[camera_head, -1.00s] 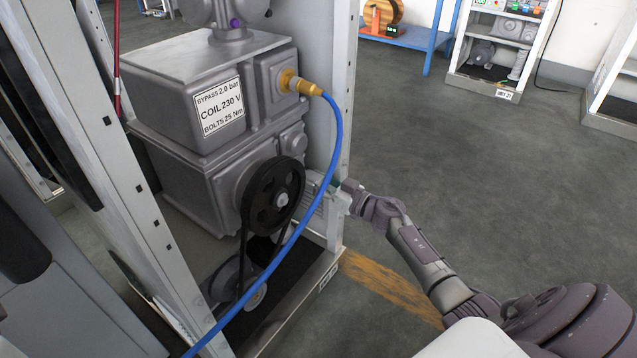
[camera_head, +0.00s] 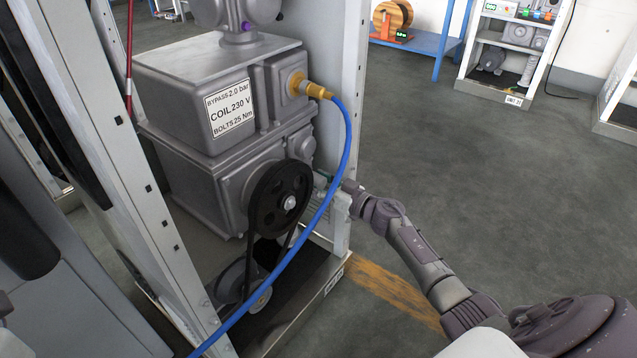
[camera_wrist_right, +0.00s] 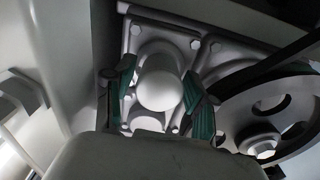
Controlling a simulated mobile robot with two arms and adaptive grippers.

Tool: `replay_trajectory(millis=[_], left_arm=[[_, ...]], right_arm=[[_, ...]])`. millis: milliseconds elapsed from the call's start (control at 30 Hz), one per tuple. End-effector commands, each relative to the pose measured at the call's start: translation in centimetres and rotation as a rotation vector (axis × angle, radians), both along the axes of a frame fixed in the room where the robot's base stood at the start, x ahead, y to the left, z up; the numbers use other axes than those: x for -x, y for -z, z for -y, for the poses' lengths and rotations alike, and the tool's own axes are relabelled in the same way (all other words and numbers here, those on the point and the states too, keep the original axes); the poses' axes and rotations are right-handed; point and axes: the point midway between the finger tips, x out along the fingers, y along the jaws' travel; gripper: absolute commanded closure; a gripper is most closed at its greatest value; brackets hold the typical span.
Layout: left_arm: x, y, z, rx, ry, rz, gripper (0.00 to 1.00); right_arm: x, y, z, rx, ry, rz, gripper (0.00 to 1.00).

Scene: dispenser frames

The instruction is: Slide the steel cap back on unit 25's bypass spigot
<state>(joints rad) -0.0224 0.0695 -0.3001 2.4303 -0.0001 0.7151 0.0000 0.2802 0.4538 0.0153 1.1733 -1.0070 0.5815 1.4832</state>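The grey unit (camera_head: 200,95), with a plate reading bypass 2.0 bar, coil 230 V, bolts 25 Nm, stands in a frame. My right gripper (camera_head: 326,184) reaches its right side, behind the blue hose and partly hidden. In the right wrist view, the green-padded fingers of my right gripper (camera_wrist_right: 160,100) flank a smooth, pale, round-ended piece, which looks like the steel cap (camera_wrist_right: 160,82). The pads seem to touch its sides. It lies in front of a bolted grey plate (camera_wrist_right: 200,28). The spigot behind it is hidden, so I cannot tell how far they overlap. My left gripper is out of view.
The blue hose (camera_head: 335,185) hangs from a brass fitting (camera_head: 310,89) across the unit's front. A black pulley (camera_head: 280,198) with a belt sits close left of my right gripper; it also shows in the wrist view (camera_wrist_right: 265,115). A frame post (camera_head: 352,100) rises beside the gripper.

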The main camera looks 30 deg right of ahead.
Motion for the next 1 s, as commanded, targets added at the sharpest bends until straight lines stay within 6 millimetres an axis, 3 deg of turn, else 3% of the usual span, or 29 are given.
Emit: replay_trajectory(millis=[367, 800, 1000], left_arm=[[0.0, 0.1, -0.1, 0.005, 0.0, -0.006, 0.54], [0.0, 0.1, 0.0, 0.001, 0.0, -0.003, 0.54], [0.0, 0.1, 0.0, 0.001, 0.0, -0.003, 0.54]], right_arm=[[0.5, 0.1, 0.4, 0.002, 0.004, -0.002, 0.33], [8.3, 0.2, 3.5, 0.005, 0.002, -0.004, 0.33], [10.6, 0.2, 4.3, 0.002, -0.001, -0.002, 0.33]])
